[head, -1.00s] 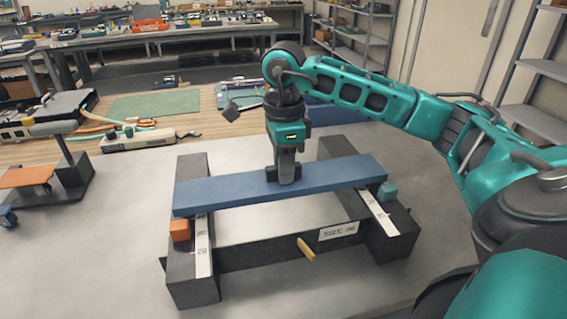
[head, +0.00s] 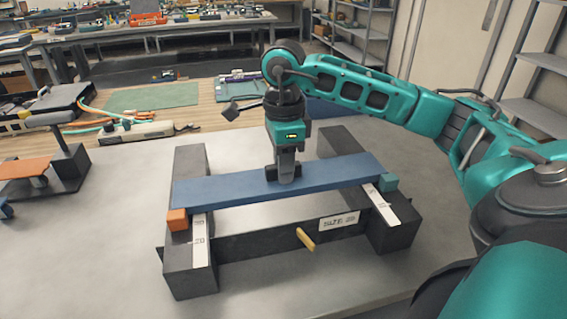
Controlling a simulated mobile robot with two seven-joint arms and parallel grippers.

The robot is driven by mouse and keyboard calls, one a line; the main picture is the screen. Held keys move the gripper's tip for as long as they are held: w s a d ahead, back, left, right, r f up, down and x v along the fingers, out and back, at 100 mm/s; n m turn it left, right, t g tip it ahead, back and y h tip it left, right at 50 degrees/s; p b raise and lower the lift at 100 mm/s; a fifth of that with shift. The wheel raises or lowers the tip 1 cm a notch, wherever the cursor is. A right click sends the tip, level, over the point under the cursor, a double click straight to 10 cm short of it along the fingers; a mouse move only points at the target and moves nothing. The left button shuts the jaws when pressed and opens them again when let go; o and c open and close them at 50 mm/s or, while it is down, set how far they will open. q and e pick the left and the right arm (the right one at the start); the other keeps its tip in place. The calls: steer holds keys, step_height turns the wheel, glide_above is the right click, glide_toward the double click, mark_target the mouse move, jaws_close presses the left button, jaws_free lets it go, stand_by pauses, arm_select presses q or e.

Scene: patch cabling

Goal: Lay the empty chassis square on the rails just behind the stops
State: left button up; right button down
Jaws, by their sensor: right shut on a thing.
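The blue chassis (head: 225,190) is a long flat bar lying crosswise over the two dark rails, the left rail (head: 190,265) and the right rail (head: 397,235). My right gripper (head: 284,178) is shut on its middle from above. An orange stop (head: 177,219) is on the left rail, just in front of the chassis's left end. I cannot tell whether the chassis touches the stops or rests fully on the rails. My left gripper is not in view.
A dark crossbeam (head: 270,240) with a white label and a yellow peg (head: 305,239) joins the rails in front. White scale strips (head: 200,240) lie on the rails. An orange-topped cart (head: 25,171) stands at left.

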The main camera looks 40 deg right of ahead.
steer(key=shift+s+f+b, duration=0.2)
steer(key=shift+f+b, duration=0.05)
steer(key=shift+b, duration=0.05)
steer(key=shift+a, duration=0.1)
steer(key=c, duration=0.8)
jaws_free()
steer(key=shift+c, duration=0.2)
steer(key=shift+r, duration=0.3)
step_height(320, 180, up, 12)
steer(key=p, duration=0.3)
steer(key=shift+r+p, duration=0.15)
steer(key=shift+p, duration=0.15)
